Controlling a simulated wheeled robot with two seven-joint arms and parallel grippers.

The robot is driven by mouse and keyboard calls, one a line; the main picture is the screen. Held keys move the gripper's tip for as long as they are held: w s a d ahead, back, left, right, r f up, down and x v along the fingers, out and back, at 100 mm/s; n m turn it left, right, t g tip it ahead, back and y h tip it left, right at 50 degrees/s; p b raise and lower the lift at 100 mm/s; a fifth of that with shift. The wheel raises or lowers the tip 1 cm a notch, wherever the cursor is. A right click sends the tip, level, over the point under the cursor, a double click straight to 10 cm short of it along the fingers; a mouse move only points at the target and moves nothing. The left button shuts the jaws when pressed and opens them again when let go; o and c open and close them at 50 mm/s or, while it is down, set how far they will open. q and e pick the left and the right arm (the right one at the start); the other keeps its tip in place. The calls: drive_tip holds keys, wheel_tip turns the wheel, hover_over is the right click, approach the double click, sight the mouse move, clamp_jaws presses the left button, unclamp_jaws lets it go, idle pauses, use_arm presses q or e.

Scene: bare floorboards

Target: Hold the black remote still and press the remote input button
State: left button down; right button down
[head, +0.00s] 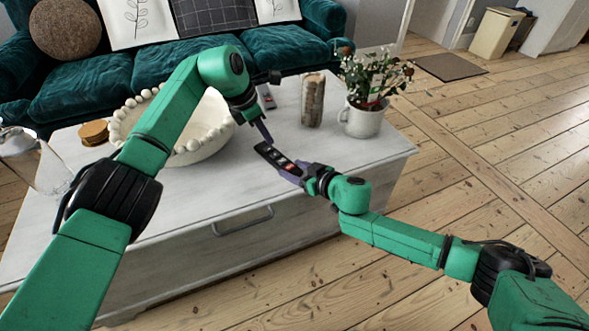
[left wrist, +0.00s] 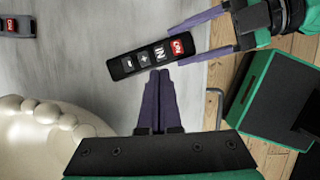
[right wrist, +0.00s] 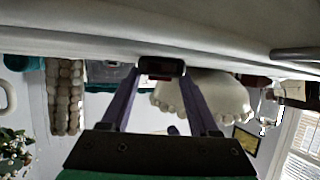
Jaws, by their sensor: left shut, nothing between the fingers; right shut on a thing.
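The black remote (head: 268,155) is over the table's front part in the head view. In the left wrist view the remote (left wrist: 120,69) shows a red button at its right end, then the IN button (left wrist: 160,55), a plus and a minus. My right gripper (head: 285,168) is shut on the red-button end, one finger on each long side. My left gripper (head: 267,140) is shut and empty. In the left wrist view its tips (left wrist: 160,72) overlap the remote's lower edge just below IN; I cannot tell if they touch. The right wrist view shows the remote end-on (right wrist: 162,67).
Another remote (left wrist: 14,24) lies apart on the white table (head: 215,200). A beaded bowl (head: 190,150) is left of the grippers. A wooden vase (head: 312,100) and a potted plant (head: 362,120) stand behind. The table's front edge and drawer handle are close below.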

use_arm(q)
drive_tip(key=w+d+r+n+t+h, duration=0.1)
drive_tip(key=d+r+t+h, duration=0.1)
drive_tip(key=d+r+h, duration=0.55)
drive_tip(key=w+d+r+n+t+h, duration=0.2)
drive_tip(key=d+r+t+h, duration=0.15)
drive_tip(key=r, duration=0.65)
drive_tip(key=w+a+r+n+t, duration=0.2)
drive_tip(key=a+r+n+t, duration=0.1)
drive_tip(key=r+n+t, duration=0.3)
drive_tip(key=w+a+r+n+t, duration=0.2)
drive_tip(key=a+r+n+t, duration=0.1)
drive_tip(key=r+n, duration=0.4)
drive_tip(key=w+a+f+n+y, duration=0.1)
drive_tip(key=a+f+n+y, duration=0.1)
drive_tip(key=f+n+y, duration=0.35)
drive_tip(key=w+a+f+n+y, duration=0.2)
drive_tip(key=f+n, duration=0.4)
drive_tip(key=n, duration=0.2)
drive_tip(key=s+d+f+n+g+y, duration=0.1)
drive_tip(key=s+f+g, duration=0.3)
drive_tip(key=f, duration=0.4)
drive_tip(key=s+f+n+g, duration=0.2)
drive_tip(key=s+f+g, duration=0.3)
drive_tip(key=f, duration=0.4)
drive_tip(key=shift+d+f+n+y, duration=0.15)
drive_tip(key=shift+d+n+y, duration=0.2)
drive_tip(key=shift+d, duration=0.05)
